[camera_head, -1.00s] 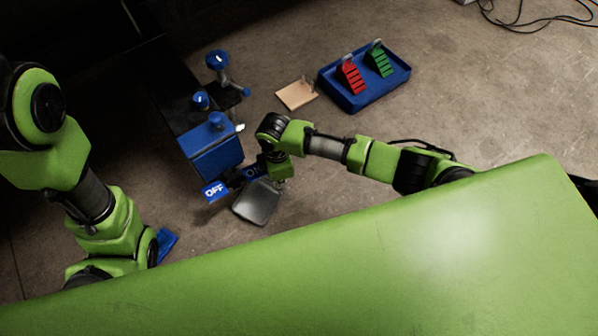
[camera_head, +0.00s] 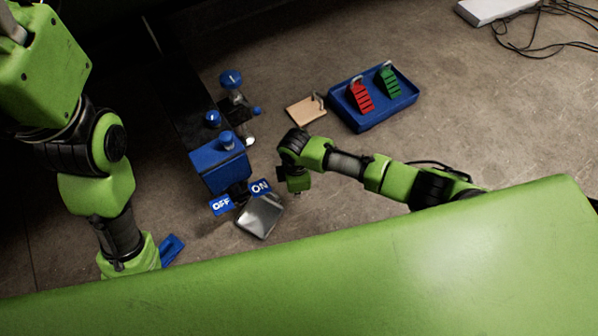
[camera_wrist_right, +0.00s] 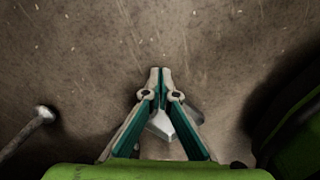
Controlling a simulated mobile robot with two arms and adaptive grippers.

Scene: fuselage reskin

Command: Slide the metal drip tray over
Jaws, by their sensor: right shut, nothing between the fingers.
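The metal drip tray (camera_head: 260,217) is a shallow, shiny grey pan. It lies low in front of the blue machine, beside the OFF sign (camera_head: 221,204) and the ON sign (camera_head: 260,187). My right gripper (camera_head: 298,191) points down just right of the tray's upper right corner, apart from it in the head view. In the right wrist view the gripper (camera_wrist_right: 160,72) is shut and empty, its tips meeting above bare floor. A pale grey piece shows behind its fingers; I cannot tell what it is. The left gripper is hidden behind my green body.
The blue machine (camera_head: 219,165) with knobs stands behind the tray. A blue bin (camera_head: 374,112) with a red and a green block sits at the upper right, near a tan board (camera_head: 306,110). A blue piece (camera_head: 172,250) lies by my left arm. Floor right of the tray is clear.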

